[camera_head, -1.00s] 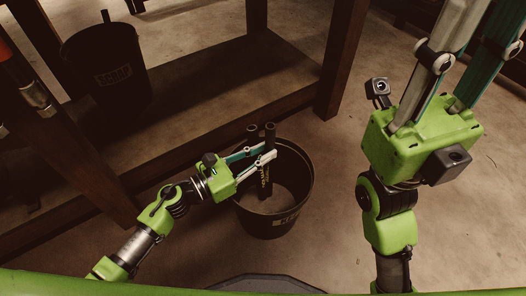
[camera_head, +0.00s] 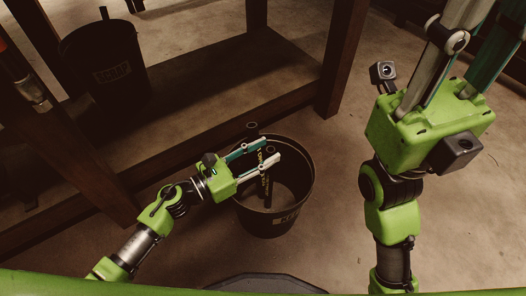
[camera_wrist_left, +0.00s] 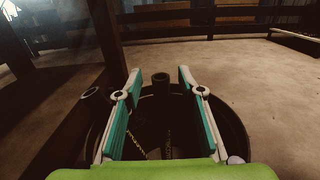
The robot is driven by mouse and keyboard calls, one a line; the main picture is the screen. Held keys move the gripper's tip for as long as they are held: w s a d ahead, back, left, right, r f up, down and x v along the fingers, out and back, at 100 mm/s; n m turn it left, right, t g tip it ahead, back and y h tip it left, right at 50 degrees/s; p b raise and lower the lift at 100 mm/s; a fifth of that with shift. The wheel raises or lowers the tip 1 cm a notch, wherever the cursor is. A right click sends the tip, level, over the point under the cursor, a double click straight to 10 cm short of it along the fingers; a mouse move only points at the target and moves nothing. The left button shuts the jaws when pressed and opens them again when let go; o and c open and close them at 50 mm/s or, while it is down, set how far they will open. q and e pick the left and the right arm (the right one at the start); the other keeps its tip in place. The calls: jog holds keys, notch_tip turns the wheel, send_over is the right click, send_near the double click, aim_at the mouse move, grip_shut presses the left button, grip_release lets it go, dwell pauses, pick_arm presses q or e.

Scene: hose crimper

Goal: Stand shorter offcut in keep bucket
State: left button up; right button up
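The black keep bucket (camera_head: 287,218) stands on the floor, its lettering partly readable. Two dark hose pieces with yellow print stand in it: one (camera_head: 252,130) at the back left, its top higher in the picture, and one (camera_head: 268,165) beside it, lower. My left gripper (camera_head: 271,152) is open over the bucket. In the left wrist view one hose (camera_wrist_left: 161,84) shows between the spread fingers, apart from both; the other hose (camera_wrist_left: 93,96) is outside the left finger. Their lower ends are mostly hidden. My right gripper (camera_head: 482,35) is raised at the upper right, fingers apart, tips cut off.
A black scrap bucket (camera_head: 108,85) stands at the upper left with a dark piece (camera_head: 104,14) sticking up. A wooden bench frame with a low shelf (camera_head: 215,95) and legs (camera_head: 343,70) runs behind the keep bucket. Floor to its right is clear.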

pick_arm(q)
jog(key=v, duration=1.2)
dwell(0.6)
